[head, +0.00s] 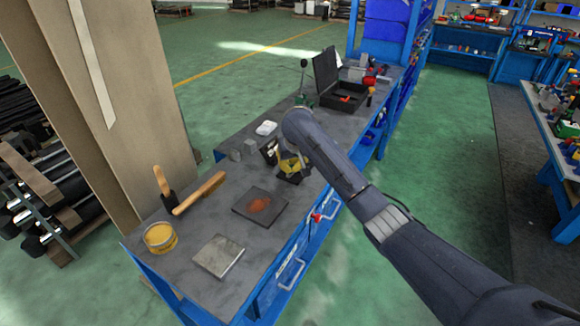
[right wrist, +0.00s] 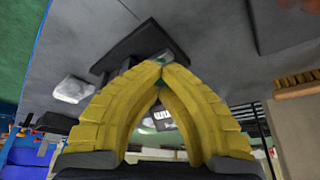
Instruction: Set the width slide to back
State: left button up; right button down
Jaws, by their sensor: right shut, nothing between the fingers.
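My right gripper (head: 290,168) shows in the head view over the middle of the workbench, with yellow fingers pointing down. In the right wrist view its ribbed yellow fingers (right wrist: 165,62) meet at the tips, shut and empty. A dark flat fixture (right wrist: 125,38) lies just beyond the fingertips there; they overlap its edge in the picture, and I cannot tell whether they touch it. The width slide cannot be picked out clearly; the gripper and arm hide part of this area in the head view. My left gripper is not in view.
On the workbench are a dark plate with a rusty patch (head: 259,205), a grey plate (head: 218,256), a yellow tin (head: 160,237), a wooden-handled brush (head: 200,192) and an open black case (head: 345,93). A beige pillar (head: 120,110) stands at the left.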

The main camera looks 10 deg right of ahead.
jog(key=shift+a, duration=0.25)
jog(key=shift+s+a, duration=0.55)
jog(key=shift+s, duration=0.05)
jog(key=c, duration=1.8)
grip_release()
jog(key=shift+a, duration=0.1)
jog(key=o, duration=0.7)
jog(key=shift+d, duration=0.2)
jog(key=v, duration=1.1)
jog(key=shift+r, duration=0.45)
jog(key=shift+r, duration=0.1)
